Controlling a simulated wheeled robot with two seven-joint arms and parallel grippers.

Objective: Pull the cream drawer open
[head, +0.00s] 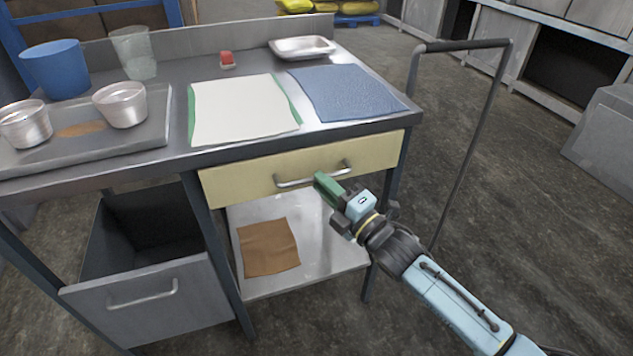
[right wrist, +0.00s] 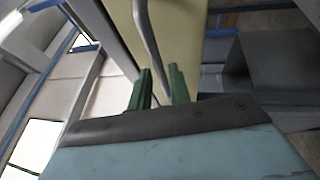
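The cream drawer (head: 232,178) sits under the table's front edge at the right, and its front looks shut. Its grey bar handle (head: 296,182) runs across the front and also shows in the right wrist view (right wrist: 148,35). My right gripper (head: 325,186) is at the right part of the handle. In the right wrist view its two green fingers (right wrist: 160,88) stand apart, and the lower end of the handle reaches toward the gap between them. I cannot tell whether either finger touches the bar. My left gripper is not in view.
A grey drawer (head: 150,305) stands open at lower left. Below the cream drawer is a shelf (head: 325,262) with a brown cloth (head: 268,247). The tabletop holds a tray with metal cups, a white cloth (head: 240,108) and a blue cloth (head: 345,92).

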